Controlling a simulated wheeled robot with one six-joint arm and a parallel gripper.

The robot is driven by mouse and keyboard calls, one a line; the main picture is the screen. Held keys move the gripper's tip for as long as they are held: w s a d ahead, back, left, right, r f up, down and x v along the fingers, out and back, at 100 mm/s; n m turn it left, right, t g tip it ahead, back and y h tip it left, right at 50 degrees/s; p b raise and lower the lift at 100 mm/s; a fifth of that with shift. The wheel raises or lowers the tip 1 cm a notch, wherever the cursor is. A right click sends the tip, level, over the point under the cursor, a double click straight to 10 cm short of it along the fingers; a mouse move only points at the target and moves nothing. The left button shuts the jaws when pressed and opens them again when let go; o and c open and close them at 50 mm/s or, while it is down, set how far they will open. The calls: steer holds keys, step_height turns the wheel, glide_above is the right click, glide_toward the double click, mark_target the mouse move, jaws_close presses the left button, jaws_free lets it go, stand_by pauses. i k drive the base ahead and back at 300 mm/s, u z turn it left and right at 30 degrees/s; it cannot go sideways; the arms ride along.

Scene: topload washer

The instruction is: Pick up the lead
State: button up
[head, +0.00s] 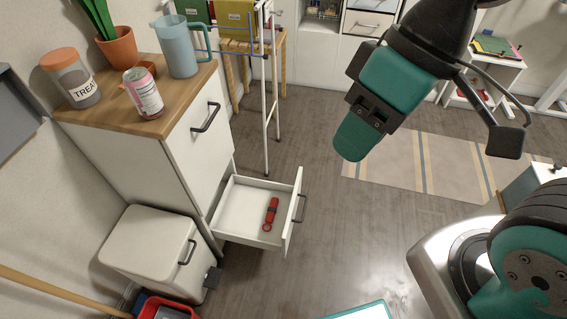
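The lead (270,212) looks like a small red bundle with a dark band around its middle and a loop at the near end. It lies inside the open white drawer (238,201), near the drawer's front panel. My gripper (352,140) hangs in the upper middle of the head view, with its teal tip pointing down and left. In the picture it is above and to the right of the drawer, well apart from the lead. Its fingers overlap from this side, so I cannot see whether there is a gap between them.
The cabinet top (180,100) bears a treat jar (73,80), a can (143,93), a blue pitcher (177,47) and a potted plant (118,47). A white bin (150,250) stands beside the drawer. A thin white rack (266,90) rises behind it. Floor (340,225) right of the drawer is clear.

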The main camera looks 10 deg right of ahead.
mark_target(272, 209)
steer(key=u, duration=0.05)
steer(key=k, duration=0.5)
steer(key=z, duration=1.15)
steer(key=i, duration=1.1)
steer(key=u, duration=1.7)
